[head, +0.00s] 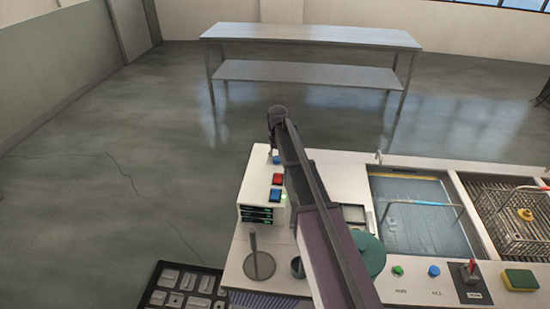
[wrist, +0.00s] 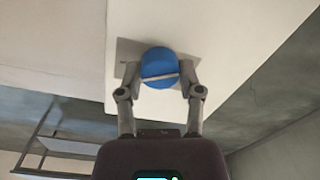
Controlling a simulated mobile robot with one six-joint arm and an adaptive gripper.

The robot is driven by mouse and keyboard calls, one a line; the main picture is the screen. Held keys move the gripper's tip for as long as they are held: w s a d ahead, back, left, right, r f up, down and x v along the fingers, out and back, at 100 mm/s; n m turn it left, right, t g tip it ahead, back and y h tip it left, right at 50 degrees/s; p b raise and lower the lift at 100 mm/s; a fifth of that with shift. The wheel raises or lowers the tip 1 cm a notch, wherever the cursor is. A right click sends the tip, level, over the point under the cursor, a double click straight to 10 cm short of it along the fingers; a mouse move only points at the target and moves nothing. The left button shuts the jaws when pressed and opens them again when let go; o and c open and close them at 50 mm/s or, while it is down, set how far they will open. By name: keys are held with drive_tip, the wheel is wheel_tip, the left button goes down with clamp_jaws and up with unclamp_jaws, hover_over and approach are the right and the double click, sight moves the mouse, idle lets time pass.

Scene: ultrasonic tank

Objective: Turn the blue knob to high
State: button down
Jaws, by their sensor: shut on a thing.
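The blue knob (wrist: 158,66) sits on a white panel face in the wrist view, with a pale line running across it, slightly tilted. In the head view a small blue part of the knob (head: 276,159) shows at the top of the white control box (head: 254,188), beside my arm. My gripper (wrist: 160,78) has one finger on each side of the knob and is shut on it. In the head view the arm hides much of the gripper and the box's right side. Any setting marks around the knob are too small to read.
The box also carries a red button (head: 278,179) and a blue button (head: 275,195), close to my arm. A water tank (head: 415,220), a wire basket (head: 512,228), a green round lid (head: 371,254) and a sponge (head: 520,280) stand to the right. A steel table (head: 310,37) stands behind.

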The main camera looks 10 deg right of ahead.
drive_tip(key=shift+c, duration=1.3)
unclamp_jaws()
